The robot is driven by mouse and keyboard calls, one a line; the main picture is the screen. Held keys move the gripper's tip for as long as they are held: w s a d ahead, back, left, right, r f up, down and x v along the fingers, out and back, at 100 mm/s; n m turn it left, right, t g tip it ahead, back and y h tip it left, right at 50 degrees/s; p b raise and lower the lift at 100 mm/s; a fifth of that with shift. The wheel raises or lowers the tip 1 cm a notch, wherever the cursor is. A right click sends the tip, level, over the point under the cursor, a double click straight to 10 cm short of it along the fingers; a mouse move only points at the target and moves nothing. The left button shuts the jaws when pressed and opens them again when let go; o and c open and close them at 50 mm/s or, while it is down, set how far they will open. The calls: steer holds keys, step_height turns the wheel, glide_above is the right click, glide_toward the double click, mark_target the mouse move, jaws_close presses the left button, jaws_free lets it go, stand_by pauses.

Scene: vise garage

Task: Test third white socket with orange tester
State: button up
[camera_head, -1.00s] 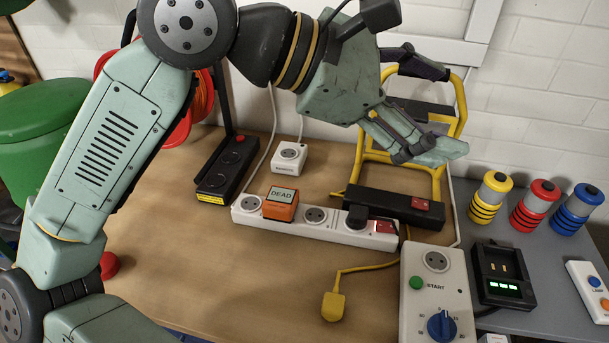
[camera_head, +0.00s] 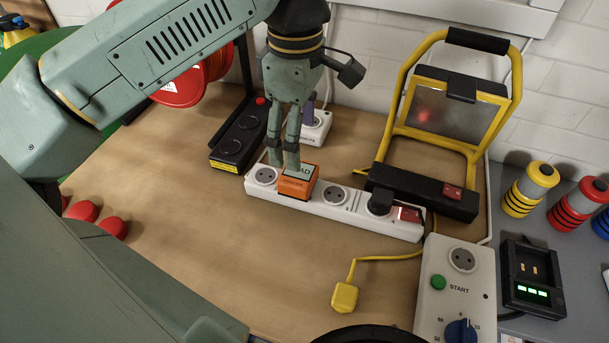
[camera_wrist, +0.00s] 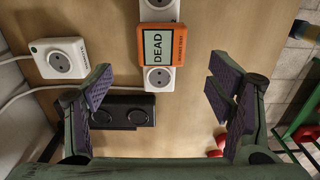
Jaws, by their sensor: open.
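The orange tester (camera_head: 297,182) sits on the white power strip (camera_head: 355,214), in the position second from the left end. Its screen reads DEAD in the wrist view (camera_wrist: 160,45). To its right on the strip is a bare white socket (camera_head: 335,194), and a black plug (camera_head: 379,204) fills the one after that. My gripper (camera_head: 284,162) is above and behind the tester in the head view. In the wrist view my gripper (camera_wrist: 160,100) is open and empty, its pads wide apart, with the tester ahead between them and not touched.
A yellow-framed work lamp (camera_head: 440,130) stands behind the strip's right end. A black socket block (camera_head: 240,137) and a white single socket (camera_head: 315,127) lie behind the strip. A yellow plug (camera_head: 344,297) and a timer box (camera_head: 450,285) are in front.

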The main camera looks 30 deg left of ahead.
mark_target(298, 179)
steer(key=shift+f, duration=0.15)
step_height(298, 179, down, 9)
steer(key=b, duration=0.7)
steer(key=shift+s, duration=0.1)
stand_by(1.4)
steer(key=shift+c, duration=0.5)
steer(key=c, duration=1.6)
steer(key=shift+r+p, duration=1.6)
steer(key=shift+r, duration=1.6)
steer(key=shift+d, duration=0.15)
